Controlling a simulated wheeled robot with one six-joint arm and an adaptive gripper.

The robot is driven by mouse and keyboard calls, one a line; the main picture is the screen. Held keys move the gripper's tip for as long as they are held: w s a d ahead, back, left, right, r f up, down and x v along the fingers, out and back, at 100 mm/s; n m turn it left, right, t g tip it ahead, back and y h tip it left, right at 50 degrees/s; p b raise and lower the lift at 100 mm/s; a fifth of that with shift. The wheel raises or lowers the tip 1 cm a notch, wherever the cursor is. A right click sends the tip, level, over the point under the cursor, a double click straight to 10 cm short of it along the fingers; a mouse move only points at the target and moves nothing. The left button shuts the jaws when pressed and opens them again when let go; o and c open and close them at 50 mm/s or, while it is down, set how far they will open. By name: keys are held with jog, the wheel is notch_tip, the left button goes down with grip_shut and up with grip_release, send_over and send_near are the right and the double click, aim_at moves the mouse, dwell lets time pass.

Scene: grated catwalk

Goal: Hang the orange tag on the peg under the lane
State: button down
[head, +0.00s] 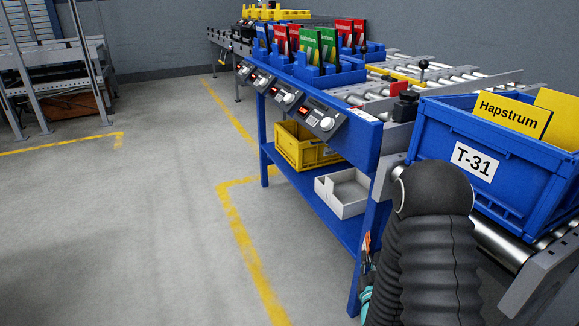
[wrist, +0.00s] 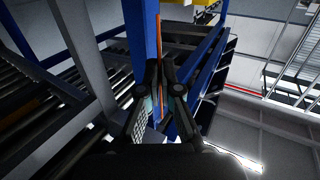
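In the wrist view my gripper (wrist: 163,68) has its fingers closed together on the orange tag (wrist: 158,38), which shows edge-on as a thin upright strip. In the head view a small orange piece of the tag (head: 367,241) shows beside my black sleeved arm, close to the blue table leg. My gripper (head: 367,262) is mostly hidden there behind the arm. The roller lane (head: 497,240) runs under the blue T-31 crate at the right. I cannot make out the peg in either view.
The blue crate (head: 435,143) holds yellow Hapstrum cards (head: 510,113). The blue workbench shelf (head: 318,200) carries a yellow bin (head: 290,150) and a white tray (head: 338,203). A blue post (wrist: 143,38) stands close to my gripper. The floor left of the bench is clear.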

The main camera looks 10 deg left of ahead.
jog(key=w+a+r+n+g+y+b, duration=0.1)
jog(key=w+a+r+y+b, duration=0.15)
jog(key=w+a+r, duration=0.65)
jog(key=w+a+r+n+g+y+b, duration=0.1)
jog(key=w+a+r+n+y+b, duration=0.2)
jog(key=a+r, duration=1.1)
jog(key=w+d+f+m+h, duration=0.1)
jog(key=w+d+f, duration=0.2)
jog(key=w+d, duration=0.3)
jog(key=shift+d+f, duration=0.2)
jog(key=shift+d, duration=0.5)
jog(key=shift+w, duration=0.1)
dwell(0.5)
jog(key=c, duration=1.2)
grip_release()
jog(key=shift+c, duration=0.2)
